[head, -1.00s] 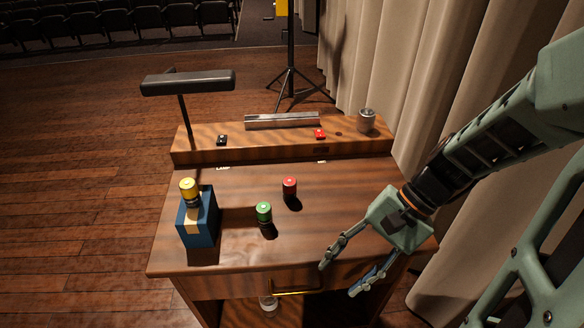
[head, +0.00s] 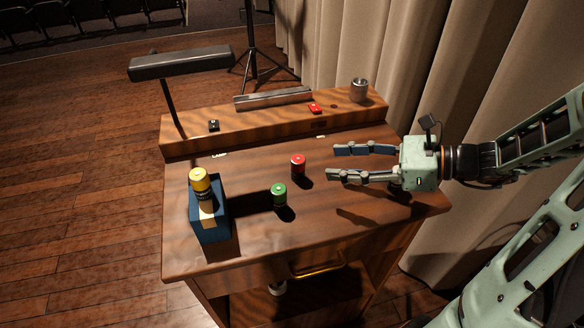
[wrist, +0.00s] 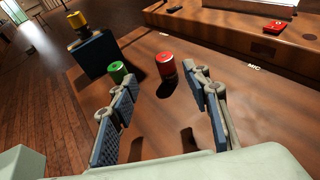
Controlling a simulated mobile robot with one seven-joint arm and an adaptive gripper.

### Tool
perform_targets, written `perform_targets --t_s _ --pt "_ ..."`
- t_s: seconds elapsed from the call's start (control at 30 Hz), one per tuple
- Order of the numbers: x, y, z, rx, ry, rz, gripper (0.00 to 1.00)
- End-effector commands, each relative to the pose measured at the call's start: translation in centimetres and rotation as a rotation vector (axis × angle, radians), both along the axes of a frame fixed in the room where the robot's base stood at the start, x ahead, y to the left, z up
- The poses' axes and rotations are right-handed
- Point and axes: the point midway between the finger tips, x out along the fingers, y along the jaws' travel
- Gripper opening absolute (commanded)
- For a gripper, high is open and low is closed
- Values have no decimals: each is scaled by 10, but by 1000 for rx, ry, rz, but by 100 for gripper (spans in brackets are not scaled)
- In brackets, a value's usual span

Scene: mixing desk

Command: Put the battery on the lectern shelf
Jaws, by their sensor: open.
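Three short battery-like cylinders are in view; I cannot tell which one the task means. The red cylinder (head: 298,166) and the green cylinder (head: 279,195) stand upright on the lectern top. The yellow cylinder (head: 201,186) stands on a blue box (head: 209,222) at the left. My gripper (head: 333,162) is open and empty, above the right part of the top, fingers pointing left towards the red cylinder. In the wrist view the red cylinder (wrist: 166,66) shows just beyond the fingertips, and the green one (wrist: 118,72) is left of it. The lectern's lower shelf (head: 325,300) is partly visible below the drawer.
A dark lamp (head: 181,63) overhangs the left. A brass drawer handle (head: 318,265) faces front. Curtains hang at the right.

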Motion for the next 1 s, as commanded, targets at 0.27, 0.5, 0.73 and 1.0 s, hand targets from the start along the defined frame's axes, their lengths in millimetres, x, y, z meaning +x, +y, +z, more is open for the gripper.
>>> perform_targets --t_s 0.27,0.5,0.73,1.0 --pt "12 38 -12 5 3 2 44" --pt "19 55 -18 4 2 1 44" --pt "33 82 -30 4 2 2 44" --pt "37 94 -34 2 2 -1 44"
